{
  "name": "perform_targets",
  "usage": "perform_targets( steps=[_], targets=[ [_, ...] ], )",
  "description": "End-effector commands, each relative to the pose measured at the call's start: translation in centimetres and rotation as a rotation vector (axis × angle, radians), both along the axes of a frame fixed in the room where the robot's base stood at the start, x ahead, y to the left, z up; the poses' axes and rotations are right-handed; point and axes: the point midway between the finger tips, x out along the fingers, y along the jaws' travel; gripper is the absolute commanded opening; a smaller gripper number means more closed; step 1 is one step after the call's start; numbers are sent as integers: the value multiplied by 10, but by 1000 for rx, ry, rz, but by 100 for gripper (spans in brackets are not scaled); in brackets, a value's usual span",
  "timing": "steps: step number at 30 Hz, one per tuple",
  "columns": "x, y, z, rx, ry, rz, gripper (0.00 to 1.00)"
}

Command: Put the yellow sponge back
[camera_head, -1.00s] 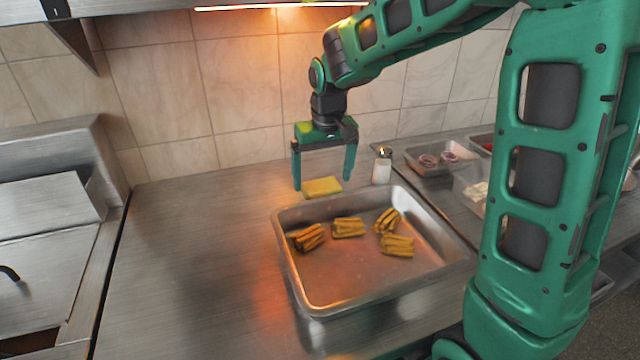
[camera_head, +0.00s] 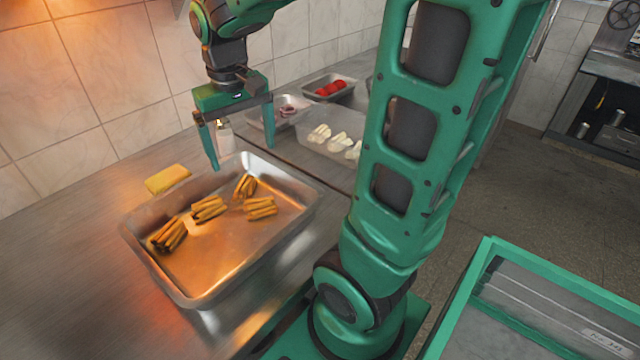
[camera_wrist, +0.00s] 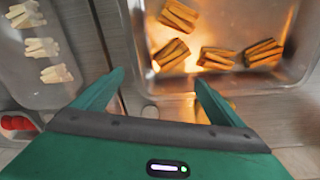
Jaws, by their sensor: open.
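The yellow sponge (camera_head: 167,179) lies flat on the steel counter (camera_head: 60,255), just behind the left back corner of the large steel tray. My gripper (camera_head: 240,152) is open and empty. It hangs fingers down above the tray's back right end, to the right of the sponge and apart from it. In the wrist view the open fingers (camera_wrist: 160,80) point toward the tray's edge with nothing between them.
The steel tray (camera_head: 135,228) holds several brown stick bundles (camera_head: 208,208). A white shaker (camera_head: 225,137) stands behind my gripper. Bins with white pieces (camera_head: 320,134), onion rings (camera_head: 286,112) and red tomatoes (camera_head: 330,89) sit to the right. The counter left of the tray is clear.

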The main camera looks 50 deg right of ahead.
Motion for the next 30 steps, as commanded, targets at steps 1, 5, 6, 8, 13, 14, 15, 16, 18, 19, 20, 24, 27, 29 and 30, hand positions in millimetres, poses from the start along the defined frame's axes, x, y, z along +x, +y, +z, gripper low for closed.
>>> perform_targets(
  steps=[1,5,6,8,13,14,15,16,18,19,20,24,27,29,30],
  targets=[
    [-25,-14,-2,4,7,-43,92],
    [-86,-38,-11,21,33,-143,92],
    [-103,-42,-15,28,40,-170,92],
    [-127,-47,-21,41,48,-209,92],
    [-173,-51,-35,71,68,-278,92],
    [-178,-51,-36,75,69,-285,92],
    [-183,-51,-38,78,72,-293,92],
    [-186,-50,-39,81,73,-297,92],
    [-189,-50,-40,83,74,-303,92],
    [-190,-50,-40,84,75,-304,92],
    [-190,-50,-40,84,75,-304,92],
    [-189,-50,-40,83,75,-303,92],
    [-189,-50,-40,83,75,-303,92],
    [-189,-50,-40,83,75,-302,92],
    [-189,-50,-40,83,75,-302,92]
  ],
)
